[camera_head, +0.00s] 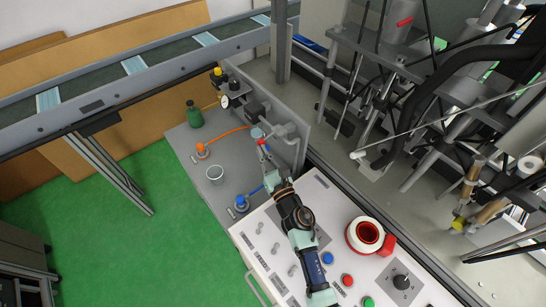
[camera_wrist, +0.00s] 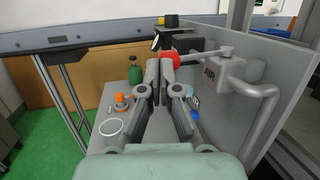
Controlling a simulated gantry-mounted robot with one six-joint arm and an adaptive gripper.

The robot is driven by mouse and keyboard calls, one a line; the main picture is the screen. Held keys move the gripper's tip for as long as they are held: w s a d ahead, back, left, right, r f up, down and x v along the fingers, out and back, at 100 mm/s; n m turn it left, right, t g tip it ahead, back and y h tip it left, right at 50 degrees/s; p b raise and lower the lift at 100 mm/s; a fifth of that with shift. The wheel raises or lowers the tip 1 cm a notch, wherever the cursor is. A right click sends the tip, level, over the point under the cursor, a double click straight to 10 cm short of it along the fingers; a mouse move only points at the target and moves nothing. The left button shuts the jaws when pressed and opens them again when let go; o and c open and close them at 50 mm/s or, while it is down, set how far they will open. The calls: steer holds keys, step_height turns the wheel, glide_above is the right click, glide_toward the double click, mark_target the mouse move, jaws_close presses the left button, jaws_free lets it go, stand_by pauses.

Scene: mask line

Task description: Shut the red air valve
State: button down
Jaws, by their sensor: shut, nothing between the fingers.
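A red valve handle (camera_wrist: 169,60) shows in the wrist view at the end of a grey lever (camera_wrist: 205,54). The lever runs right to a grey box with a pipe on the side panel (camera_wrist: 232,72). The red part (camera_head: 262,143) shows small in the head view. My gripper (camera_wrist: 160,67) is shut and empty, its fingertips just in front of the handle's left part and partly hiding it. In the head view my gripper (camera_head: 265,158) reaches up to it. I cannot tell whether the tips touch the handle.
A green bottle (camera_head: 194,116), a white cup (camera_head: 215,174), an orange fitting with a hose (camera_head: 202,151) and a blue fitting (camera_head: 241,202) stand on the grey bench left of my arm. A gauge (camera_head: 224,101) sits behind. A button panel (camera_head: 325,220) lies in front; machinery fills the right.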

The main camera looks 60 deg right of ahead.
steer(key=shift+w+b, duration=0.45)
steer(key=shift+w, duration=0.45)
steer(key=s+a+f+b, duration=0.2)
steer(key=s+a, duration=0.6)
steer(key=a, duration=0.3)
steer(key=shift+s+f, duration=0.25)
steer(key=shift+f, duration=0.05)
